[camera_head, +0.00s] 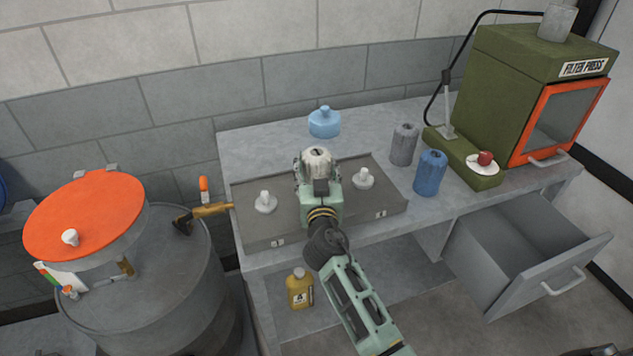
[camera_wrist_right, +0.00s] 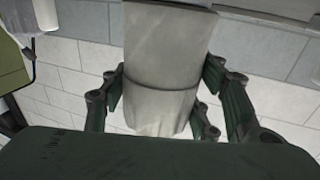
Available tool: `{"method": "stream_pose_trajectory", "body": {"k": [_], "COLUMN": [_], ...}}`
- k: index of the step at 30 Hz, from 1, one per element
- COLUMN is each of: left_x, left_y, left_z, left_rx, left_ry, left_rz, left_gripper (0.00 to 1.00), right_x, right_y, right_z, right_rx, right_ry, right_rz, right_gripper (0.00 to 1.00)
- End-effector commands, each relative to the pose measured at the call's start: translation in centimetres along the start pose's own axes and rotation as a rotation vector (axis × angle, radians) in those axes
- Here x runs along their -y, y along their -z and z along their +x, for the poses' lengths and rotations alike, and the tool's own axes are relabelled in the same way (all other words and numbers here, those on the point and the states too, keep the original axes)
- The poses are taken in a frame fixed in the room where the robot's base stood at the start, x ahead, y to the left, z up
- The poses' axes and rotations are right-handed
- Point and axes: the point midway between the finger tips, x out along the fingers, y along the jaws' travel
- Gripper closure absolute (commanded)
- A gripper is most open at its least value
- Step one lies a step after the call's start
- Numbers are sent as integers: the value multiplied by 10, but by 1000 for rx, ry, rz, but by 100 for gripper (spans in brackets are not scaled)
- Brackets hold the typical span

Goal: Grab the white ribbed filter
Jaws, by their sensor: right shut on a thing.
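The white ribbed filter (camera_head: 317,157) is held in my right gripper (camera_head: 318,178), above the grey tray-like block on the bench. Only its top shows past the gripper in the head view. In the right wrist view the filter (camera_wrist_right: 160,70) fills the middle, pale grey-white, with the green fingers (camera_wrist_right: 160,100) on both sides of it. The right gripper is shut on it. My left gripper is in neither view.
The grey block (camera_head: 375,205) bears two white knobs (camera_head: 265,202) (camera_head: 363,178). The green filter press (camera_head: 510,95) is at right, above an open drawer (camera_head: 520,250). A drum (camera_head: 150,270) stands left.

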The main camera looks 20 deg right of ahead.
Motion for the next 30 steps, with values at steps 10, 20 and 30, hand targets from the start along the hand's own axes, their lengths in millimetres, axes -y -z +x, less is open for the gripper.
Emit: {"method": "stream_pose_trajectory", "body": {"k": [10, 20, 30], "left_x": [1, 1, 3], "left_y": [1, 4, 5], "left_z": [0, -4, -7], "left_rx": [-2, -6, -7], "left_ry": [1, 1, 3], "left_rz": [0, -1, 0], "left_gripper": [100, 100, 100], "right_x": [0, 0, -47], "right_y": [2, 26, 72], "right_z": [0, 0, -13], "right_rx": [-3, -6, -7], "right_ry": [1, 1, 0], "right_rz": [1, 3, -3], "right_gripper": [78, 78, 78]}}
